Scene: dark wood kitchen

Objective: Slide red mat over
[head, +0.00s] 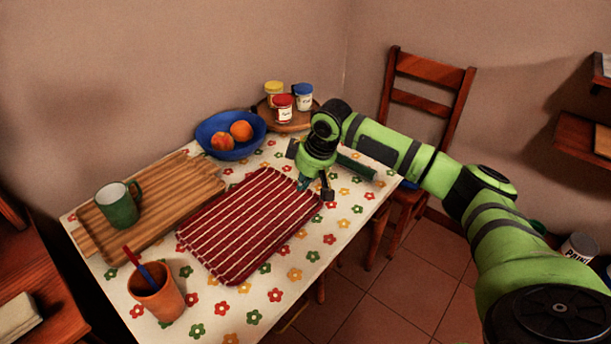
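The red mat (243,229) with white stripes lies flat on the flowered tablecloth, near the middle of the table. My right gripper (312,192) points down at the mat's far right corner. Its fingertips overlap that corner in the head view. I cannot tell whether they touch the mat or whether the fingers are apart. The mat's left edge lies close beside a ribbed wooden board (160,205). My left gripper is not in view.
A green mug (119,207) stands on the board. A terracotta cup (157,296) with utensils is at the front left. A blue bowl (213,137) of fruit and a round tray (270,118) with jars are behind. Clear cloth (347,219) lies right of the mat.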

